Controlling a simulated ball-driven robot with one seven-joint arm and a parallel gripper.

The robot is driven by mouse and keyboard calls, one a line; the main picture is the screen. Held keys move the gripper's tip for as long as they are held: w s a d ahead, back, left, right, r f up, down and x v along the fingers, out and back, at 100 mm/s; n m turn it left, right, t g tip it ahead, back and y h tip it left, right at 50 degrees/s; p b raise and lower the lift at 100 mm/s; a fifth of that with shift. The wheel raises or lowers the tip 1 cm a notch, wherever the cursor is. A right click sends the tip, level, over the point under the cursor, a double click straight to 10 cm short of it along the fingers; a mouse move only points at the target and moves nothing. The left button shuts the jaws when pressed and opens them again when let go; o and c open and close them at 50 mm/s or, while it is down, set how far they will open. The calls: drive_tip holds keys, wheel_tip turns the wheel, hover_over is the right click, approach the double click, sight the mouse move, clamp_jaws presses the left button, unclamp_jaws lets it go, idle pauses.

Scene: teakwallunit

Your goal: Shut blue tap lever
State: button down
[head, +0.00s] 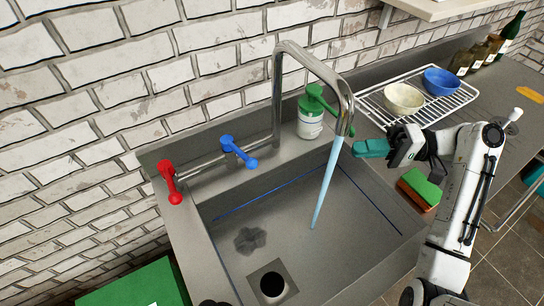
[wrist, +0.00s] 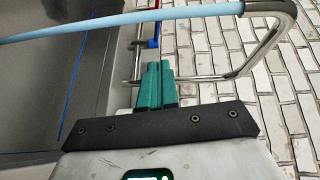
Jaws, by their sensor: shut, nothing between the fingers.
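The blue tap lever (head: 238,151) sits on the chrome pipe at the back of the grey sink, turned out at a slant toward the basin. It also shows in the wrist view (wrist: 154,30), beyond my fingertips. The red lever (head: 171,183) is to its left. The tall curved spout (head: 278,95) stands right of the blue lever. A pale blue stream of water (head: 326,185) runs from it into the basin. My gripper (head: 356,149) has green fingers, which are shut and empty. It is right of the stream, well apart from the blue lever; its fingers also show in the wrist view (wrist: 157,68).
A soap bottle with a green pump (head: 310,120) stands behind the sink, right of the spout. A green-topped sponge (head: 420,188) lies right of the basin. A wire rack (head: 373,101) holds a cream bowl (head: 404,99) and a blue bowl (head: 441,81). The spout and stream stand between gripper and lever.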

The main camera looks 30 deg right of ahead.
sight(256, 160)
drive_tip(key=p+x, duration=0.3)
drive_tip(key=x, duration=1.7)
drive_tip(key=shift+s, duration=0.1)
drive_tip(key=shift+s+a+r+p, duration=0.2)
drive_tip(key=shift+a+p, duration=0.15)
drive_tip(key=shift+p, duration=0.15)
drive_tip(key=shift+s+a+r+p, duration=0.1)
drive_tip(key=shift+s+a+p, duration=0.05)
drive_tip(key=shift+a+p, duration=0.3)
drive_tip(key=shift+f, duration=0.25)
